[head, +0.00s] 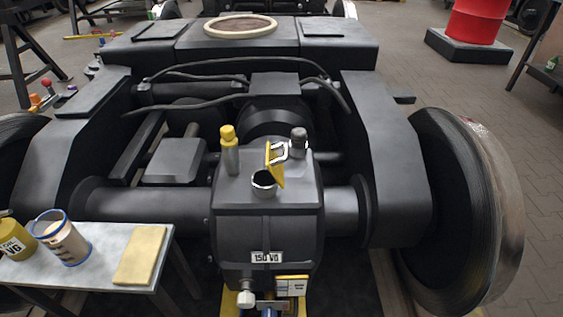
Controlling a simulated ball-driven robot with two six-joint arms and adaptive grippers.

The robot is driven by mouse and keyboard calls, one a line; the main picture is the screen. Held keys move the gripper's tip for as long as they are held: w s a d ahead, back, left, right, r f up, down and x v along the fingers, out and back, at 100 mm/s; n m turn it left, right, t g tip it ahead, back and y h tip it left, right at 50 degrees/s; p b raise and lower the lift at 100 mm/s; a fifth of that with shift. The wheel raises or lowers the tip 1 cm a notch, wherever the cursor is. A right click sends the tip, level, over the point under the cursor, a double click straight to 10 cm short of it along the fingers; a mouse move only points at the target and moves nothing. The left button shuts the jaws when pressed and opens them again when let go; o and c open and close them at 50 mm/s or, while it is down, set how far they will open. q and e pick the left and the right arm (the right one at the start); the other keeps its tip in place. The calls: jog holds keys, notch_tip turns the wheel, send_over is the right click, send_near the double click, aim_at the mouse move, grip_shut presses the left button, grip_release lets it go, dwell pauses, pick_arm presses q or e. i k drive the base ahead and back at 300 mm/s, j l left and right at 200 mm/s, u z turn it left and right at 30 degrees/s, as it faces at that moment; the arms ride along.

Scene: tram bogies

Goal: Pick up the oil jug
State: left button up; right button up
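A yellow jug (15,240) with a pale label reading "VG" stands on the small grey table (105,238) at the lower left. The picture's left edge cuts it off slightly, and a dark part shows at its top. A pale container with blue rims (62,240) stands close to its right and looks tilted in the picture. I cannot tell whether the two touch. Neither my left nor my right gripper is in view.
A folded tan cloth or pad (140,255) lies on the table's right end. The dark gearbox (267,215), labelled "150 VG", has an open filler neck (264,184) with a yellow flap (275,163). A large wheel (455,210) stands at right. The table's middle is clear.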

aim_at(53, 228)
jog(key=u, duration=1.55)
